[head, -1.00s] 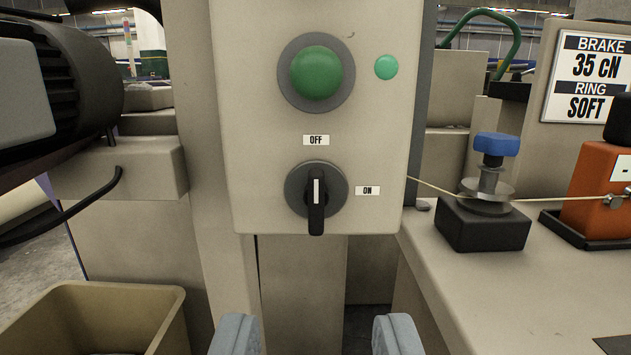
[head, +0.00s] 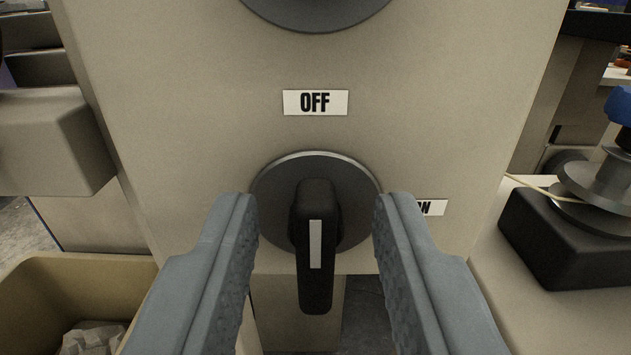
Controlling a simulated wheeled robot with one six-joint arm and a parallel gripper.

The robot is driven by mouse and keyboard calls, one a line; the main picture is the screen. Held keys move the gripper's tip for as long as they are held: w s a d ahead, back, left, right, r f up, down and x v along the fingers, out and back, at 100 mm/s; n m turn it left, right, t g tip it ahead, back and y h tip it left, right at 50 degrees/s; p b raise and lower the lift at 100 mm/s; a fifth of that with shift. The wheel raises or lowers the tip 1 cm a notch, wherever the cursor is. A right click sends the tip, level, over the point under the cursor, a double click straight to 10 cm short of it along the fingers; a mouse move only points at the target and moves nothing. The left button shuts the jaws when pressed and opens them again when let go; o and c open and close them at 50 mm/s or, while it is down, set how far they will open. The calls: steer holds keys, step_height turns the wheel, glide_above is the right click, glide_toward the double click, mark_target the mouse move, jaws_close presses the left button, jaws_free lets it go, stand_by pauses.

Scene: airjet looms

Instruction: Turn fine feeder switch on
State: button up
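The fine feeder switch (head: 315,235) is a black rotary handle on a round grey plate, low on a beige control box. The handle stands upright, with its white line vertical, below the OFF label (head: 315,102). The ON label (head: 431,207) is to the right of the plate, partly hidden behind my right finger. My gripper (head: 315,215) is open, with one grey finger on each side of the handle. Gaps show between both fingers and the handle, so it appears untouched.
A tan bin (head: 40,285) with crumpled material stands at lower left. At right, a black block (head: 568,240) carries a metal tensioner with a blue knob (head: 620,105) and a yarn. A dark round plate (head: 315,8) is cut off above the OFF label.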

steer(key=shift+w, duration=0.25)
jaws_close()
